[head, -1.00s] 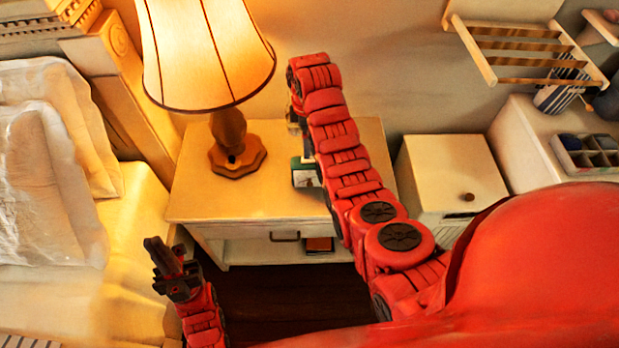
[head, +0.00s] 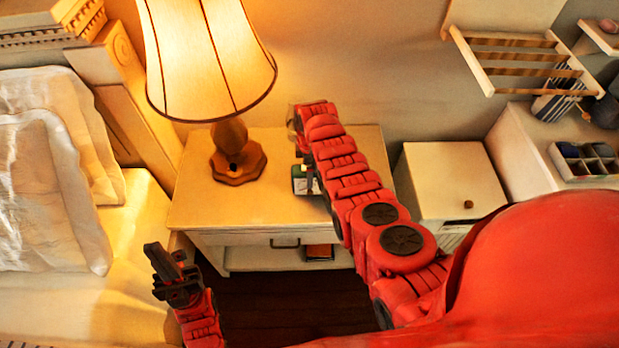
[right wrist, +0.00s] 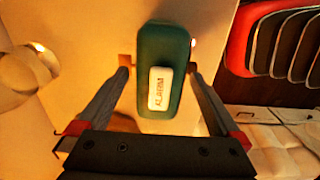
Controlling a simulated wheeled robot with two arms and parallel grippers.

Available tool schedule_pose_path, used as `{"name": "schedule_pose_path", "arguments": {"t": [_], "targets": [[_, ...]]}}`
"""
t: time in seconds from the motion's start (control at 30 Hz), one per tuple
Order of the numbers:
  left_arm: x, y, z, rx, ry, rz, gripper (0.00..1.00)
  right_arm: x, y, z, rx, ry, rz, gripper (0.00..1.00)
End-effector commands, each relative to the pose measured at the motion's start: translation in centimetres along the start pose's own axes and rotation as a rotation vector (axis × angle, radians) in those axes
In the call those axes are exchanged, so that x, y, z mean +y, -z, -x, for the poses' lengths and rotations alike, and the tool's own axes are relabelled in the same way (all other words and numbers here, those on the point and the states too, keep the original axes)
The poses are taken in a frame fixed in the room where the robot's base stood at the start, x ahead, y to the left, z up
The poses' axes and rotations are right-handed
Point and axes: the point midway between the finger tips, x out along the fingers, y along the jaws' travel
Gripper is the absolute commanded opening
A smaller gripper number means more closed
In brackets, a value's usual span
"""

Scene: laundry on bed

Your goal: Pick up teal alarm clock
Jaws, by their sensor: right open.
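The teal alarm clock (head: 301,187) stands on the nightstand, partly hidden by my right arm in the head view. In the right wrist view the clock (right wrist: 151,38) is a rounded teal block with a small white labelled piece on it. My right gripper (right wrist: 159,66) is open, with one finger on each side of the clock. I cannot tell whether the fingers touch it. My left gripper (head: 166,260) is low beside the bed, away from the clock, and its jaw gap is unclear.
A lit lamp (head: 238,165) stands on the nightstand (head: 215,208), left of the clock. A white cabinet (head: 455,170) is to the right, and a bed (head: 130,240) is at the left. The nightstand top between lamp and clock is clear.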

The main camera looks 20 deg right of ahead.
Motion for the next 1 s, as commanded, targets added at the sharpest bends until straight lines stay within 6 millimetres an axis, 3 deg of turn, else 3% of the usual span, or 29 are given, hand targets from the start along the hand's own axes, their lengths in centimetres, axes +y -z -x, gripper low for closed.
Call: {"name": "schedule_pose_path", "arguments": {"t": [0.27, 0.83, 1.0], "targets": [[0.0, 0.0, -0.01, 0.0, 0.0, 0.0, 0.0, 0.05, 0.02, -0.06, 0.0, -0.002, 0.0, 1.0], [0.0, 0.0, -0.01, 0.0, 0.0, 0.0, 0.0, 0.04, 0.02, -0.05, 0.0, -0.001, 0.0, 0.0], [0.0, 0.0, -0.02, 0.0, 0.0, 0.0, 0.0, 0.04, 0.01, -0.05, 0.0, -0.001, 0.0, 0.0]]}}
